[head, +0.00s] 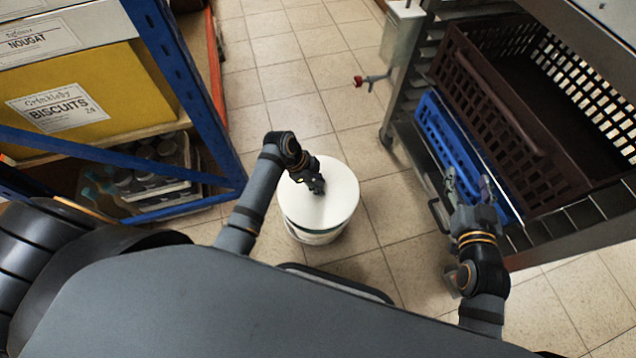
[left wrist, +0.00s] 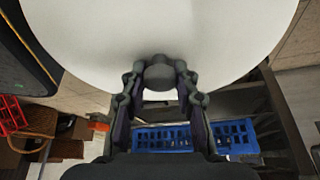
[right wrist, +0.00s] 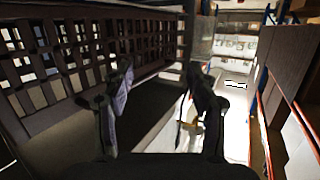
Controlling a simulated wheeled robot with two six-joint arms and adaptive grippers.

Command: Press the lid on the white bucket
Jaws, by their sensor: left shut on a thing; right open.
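The white bucket (head: 313,238) stands on the tiled floor in the middle of the head view, mostly hidden under its round white lid (head: 342,205). The lid lies over the bucket's top; I cannot tell whether its rim is fully seated. My left gripper (head: 318,188) is above the lid. In the left wrist view its fingers (left wrist: 160,74) are shut around the small dark knob (left wrist: 159,77) on the lid (left wrist: 110,35). My right gripper (head: 469,181) is open and empty beside the rack at the right. It also shows open in the right wrist view (right wrist: 158,80).
A metal rack at the right holds a brown crate (head: 540,145) and a blue crate (head: 450,143), close to my right gripper. A blue-framed shelf (head: 185,80) with yellow boxes (head: 95,95) stands at the left. The tiled aisle beyond the bucket is clear.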

